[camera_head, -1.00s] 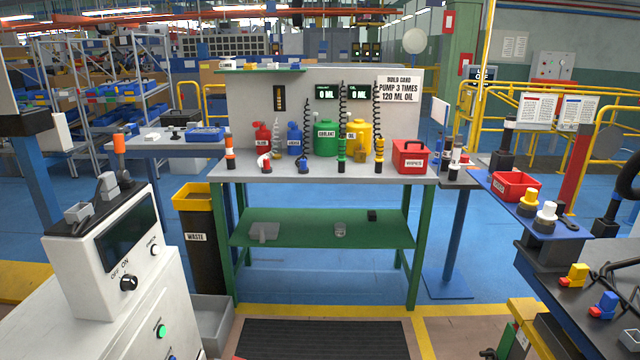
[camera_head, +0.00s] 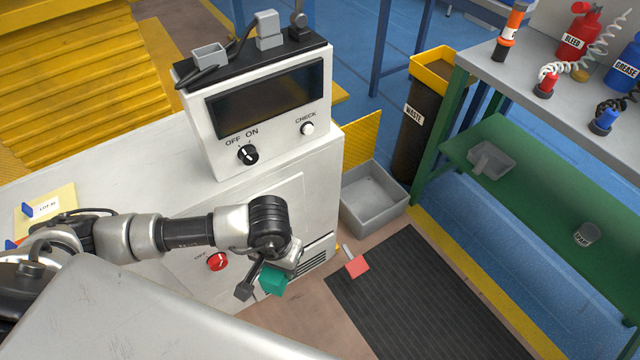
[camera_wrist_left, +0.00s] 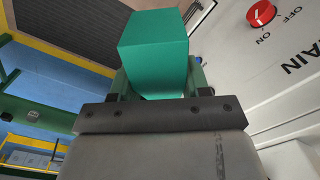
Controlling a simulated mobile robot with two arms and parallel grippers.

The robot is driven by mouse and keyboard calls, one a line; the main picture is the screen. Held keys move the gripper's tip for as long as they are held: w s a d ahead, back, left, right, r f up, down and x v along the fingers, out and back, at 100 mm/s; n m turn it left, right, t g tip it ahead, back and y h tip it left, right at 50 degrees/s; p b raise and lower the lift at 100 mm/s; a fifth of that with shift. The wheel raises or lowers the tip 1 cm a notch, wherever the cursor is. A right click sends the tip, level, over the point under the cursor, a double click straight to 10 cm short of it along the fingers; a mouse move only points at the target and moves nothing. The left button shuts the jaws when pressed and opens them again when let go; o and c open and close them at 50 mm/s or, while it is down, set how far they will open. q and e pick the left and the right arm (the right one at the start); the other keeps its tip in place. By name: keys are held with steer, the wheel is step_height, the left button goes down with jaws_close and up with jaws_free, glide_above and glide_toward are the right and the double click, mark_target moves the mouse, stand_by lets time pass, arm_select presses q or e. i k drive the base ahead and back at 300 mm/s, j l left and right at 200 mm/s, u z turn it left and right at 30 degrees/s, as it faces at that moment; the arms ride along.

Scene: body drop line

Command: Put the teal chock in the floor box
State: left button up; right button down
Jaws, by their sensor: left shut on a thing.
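The teal chock (camera_head: 274,281) is a small block held in my left gripper (camera_head: 262,286), beside the front of the white cabinet and above the floor. In the left wrist view the chock (camera_wrist_left: 153,45) sits between the fingers of the left gripper (camera_wrist_left: 152,88). The floor box is a grey open box (camera_head: 375,217) on the floor, right of the cabinet and up and to the right of the gripper. The part of its inside that shows looks empty. My right gripper is not in view.
The white cabinet (camera_head: 150,185) with its control unit (camera_head: 262,110) stands left of the box. The black waste bin (camera_head: 412,140) and the green bench (camera_head: 440,140) stand behind and right. A red object (camera_head: 357,266) lies at the edge of the dark mat (camera_head: 430,300).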

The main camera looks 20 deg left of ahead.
mark_target(360, 212)
steer(key=i+l+u, duration=0.25)
steer(key=l+u, duration=0.25)
steer(key=i+l+u, duration=0.15)
steer(key=l+u, duration=1.3)
steer(key=l, duration=0.25)
